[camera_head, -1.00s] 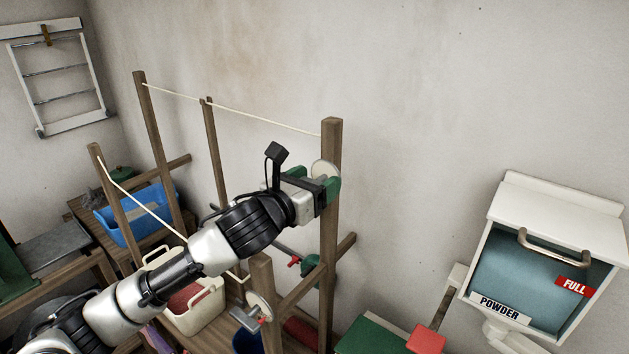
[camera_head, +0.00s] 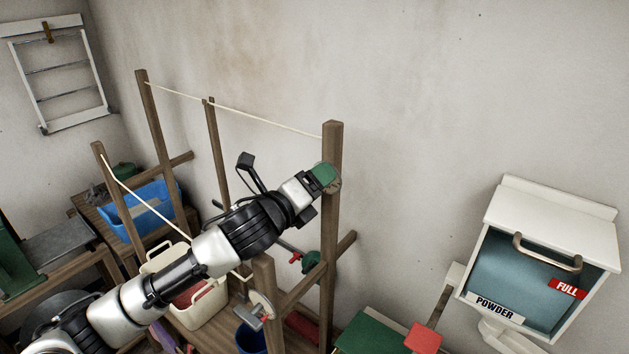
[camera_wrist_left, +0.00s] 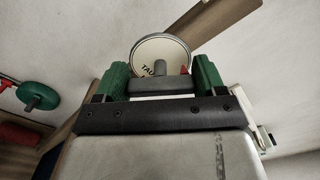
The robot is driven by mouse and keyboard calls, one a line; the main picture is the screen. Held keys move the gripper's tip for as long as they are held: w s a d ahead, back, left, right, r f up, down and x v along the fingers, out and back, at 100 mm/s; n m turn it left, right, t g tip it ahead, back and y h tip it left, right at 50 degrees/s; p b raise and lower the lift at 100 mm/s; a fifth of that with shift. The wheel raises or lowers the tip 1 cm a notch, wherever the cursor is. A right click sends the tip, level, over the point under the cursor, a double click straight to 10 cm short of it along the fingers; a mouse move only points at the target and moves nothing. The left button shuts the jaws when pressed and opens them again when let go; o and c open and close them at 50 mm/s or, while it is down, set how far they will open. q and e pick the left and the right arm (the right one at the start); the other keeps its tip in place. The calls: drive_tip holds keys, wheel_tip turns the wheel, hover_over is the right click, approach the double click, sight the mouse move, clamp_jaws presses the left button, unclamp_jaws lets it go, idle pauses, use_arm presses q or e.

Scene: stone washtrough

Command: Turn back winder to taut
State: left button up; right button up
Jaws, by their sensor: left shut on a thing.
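The back winder is a pale round disc (camera_wrist_left: 150,52) on the wooden back post (camera_head: 331,225); it bears letters starting "TAU" and a red mark. A grey handle piece (camera_wrist_left: 185,66) stands at its front. My left gripper (camera_head: 327,178) is at the top of this post, its green fingers shut on the winder's handle, one finger to each side in the left wrist view (camera_wrist_left: 162,76). In the head view the fingers hide most of the disc. The back line (camera_head: 235,111) runs from the far left post to the back post and looks nearly straight. My right gripper is out of view.
The front post (camera_head: 264,275) carries another winder (camera_head: 261,304) with a red-tipped handle; its line (camera_head: 140,200) slopes behind my arm. A cream basket (camera_head: 200,305) and blue tub (camera_head: 150,205) stand below. A white powder box (camera_head: 550,215) hangs at right.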

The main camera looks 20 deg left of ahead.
use_arm(q)
drive_tip(key=n, duration=0.4)
drive_tip(key=shift+f+n, duration=0.1)
drive_tip(key=shift+n, duration=0.3)
drive_tip(key=n, duration=0.5)
drive_tip(key=shift+f, duration=0.15)
drive_tip(key=n, duration=0.5)
drive_tip(key=shift+f+n, duration=0.15)
drive_tip(key=shift+n, duration=0.25)
drive_tip(key=n, duration=0.5)
drive_tip(key=shift+d+f, duration=0.1)
drive_tip(key=n, duration=0.6)
drive_tip(key=shift+s+d, duration=0.1)
drive_tip(key=shift+d, duration=0.05)
drive_tip(key=n, duration=0.5)
drive_tip(key=shift+d, duration=0.1)
drive_tip(key=n, duration=0.5)
drive_tip(key=shift+d+n, duration=0.1)
drive_tip(key=shift+n, duration=0.3)
drive_tip(key=n, duration=0.4)
drive_tip(key=shift+s, duration=0.1)
drive_tip(key=shift+n, duration=0.3)
